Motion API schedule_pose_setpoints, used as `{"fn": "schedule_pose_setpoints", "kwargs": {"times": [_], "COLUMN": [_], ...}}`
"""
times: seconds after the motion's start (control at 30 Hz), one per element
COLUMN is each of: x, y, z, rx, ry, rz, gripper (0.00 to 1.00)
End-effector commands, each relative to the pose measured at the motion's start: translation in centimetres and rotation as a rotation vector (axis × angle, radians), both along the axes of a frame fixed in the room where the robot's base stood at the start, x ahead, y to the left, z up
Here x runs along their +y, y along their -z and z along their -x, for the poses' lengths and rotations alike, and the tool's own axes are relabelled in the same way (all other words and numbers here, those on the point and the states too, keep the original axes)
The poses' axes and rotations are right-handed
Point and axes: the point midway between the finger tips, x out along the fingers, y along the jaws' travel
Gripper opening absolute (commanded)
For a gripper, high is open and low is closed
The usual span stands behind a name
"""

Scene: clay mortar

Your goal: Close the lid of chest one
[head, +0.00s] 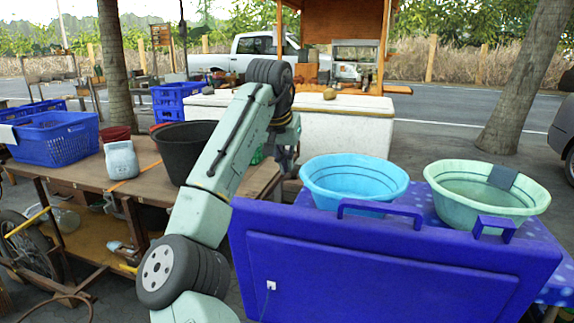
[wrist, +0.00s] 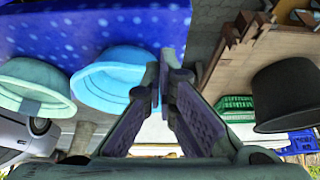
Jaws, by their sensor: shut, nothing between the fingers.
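A large blue panel with raised handles (head: 390,265) stands upright and slightly tilted in the right foreground of the head view; it looks like a raised chest lid. The chest body below it is out of frame or hidden, and I cannot read any number on it. My gripper (head: 285,165) hangs beyond the panel's left end, apart from it, partly hidden by my arm. In the wrist view my gripper (wrist: 161,66) is shut and empty, its fingertips close together.
A light blue basin (head: 355,178) and a pale green basin (head: 487,195) stand behind the panel on a dotted blue cloth (head: 420,200). At left, a wooden table (head: 150,185) holds a black bucket (head: 184,148) and a blue basket (head: 55,140). A white counter (head: 335,125) stands behind.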

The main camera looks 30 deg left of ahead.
Motion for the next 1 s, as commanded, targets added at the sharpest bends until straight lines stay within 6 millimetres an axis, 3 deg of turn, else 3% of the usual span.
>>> {"fn": "schedule_pose_setpoints", "kwargs": {"times": [0.37,0.6,1.0], "x": [0.7,0.1,-0.2], "y": [6.8,7.0,7.3], "z": [-3.4,-0.5,0.4], "rx": [-0.001,-0.004,-0.005], "ry": [0.001,0.002,0.002], "rz": [-0.001,-0.003,-0.001], "gripper": [0.0,0.0,0.0]}}
